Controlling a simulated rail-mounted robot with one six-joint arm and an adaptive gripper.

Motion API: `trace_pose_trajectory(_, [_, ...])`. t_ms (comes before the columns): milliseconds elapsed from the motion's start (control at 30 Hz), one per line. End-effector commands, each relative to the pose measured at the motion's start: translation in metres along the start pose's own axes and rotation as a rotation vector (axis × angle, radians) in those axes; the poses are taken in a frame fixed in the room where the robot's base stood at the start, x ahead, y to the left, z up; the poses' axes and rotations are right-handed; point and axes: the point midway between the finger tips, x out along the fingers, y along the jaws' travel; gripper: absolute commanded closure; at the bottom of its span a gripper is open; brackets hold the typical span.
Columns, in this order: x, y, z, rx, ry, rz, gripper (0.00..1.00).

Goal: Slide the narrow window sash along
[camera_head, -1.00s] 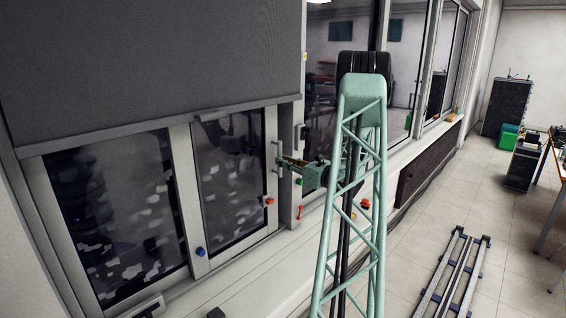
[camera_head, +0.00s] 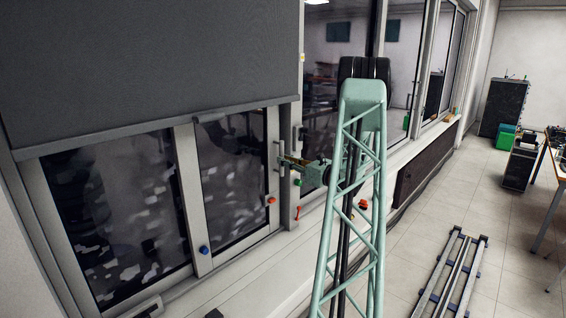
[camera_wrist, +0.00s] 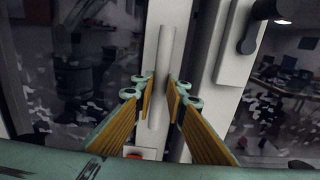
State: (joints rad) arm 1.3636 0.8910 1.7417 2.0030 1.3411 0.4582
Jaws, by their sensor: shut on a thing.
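The narrow window sash (camera_head: 273,185) has a light frame around dark glass and stands upright in the window, right of a wider dark pane. A slim upright bar handle (camera_wrist: 160,75) is on its right stile. In the wrist view the handle stands between my two yellow-padded fingers. My gripper (camera_wrist: 159,92) is shut on this handle, and in the head view my gripper (camera_head: 284,160) reaches it from the right. A blue knob (camera_head: 204,250) is at the sash's lower left and a red knob (camera_head: 271,201) at its lower right.
A grey roller blind (camera_head: 150,60) covers the window's upper left. A fixed post with a dark lever handle (camera_wrist: 248,40) is close to the right of my fingers. A sill runs below. The floor to the right holds a rail frame (camera_head: 450,275).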

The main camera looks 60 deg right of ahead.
Motion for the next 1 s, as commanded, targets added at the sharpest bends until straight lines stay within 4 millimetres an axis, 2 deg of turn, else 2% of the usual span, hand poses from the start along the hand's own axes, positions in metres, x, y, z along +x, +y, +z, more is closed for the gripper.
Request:
trace_pose_trajectory(600, [-0.001, -0.025, 0.000, 0.000, 0.000, -0.002, 0.97])
trace_pose_trajectory(633, [-0.001, -0.025, 0.000, 0.000, 0.000, -0.001, 0.87])
trace_pose_trajectory(800, [-0.001, -0.025, 0.000, 0.000, 0.000, -0.001, 0.71])
trace_pose_trajectory(1000, [0.000, -0.024, 0.000, 0.000, 0.000, -0.001, 0.71])
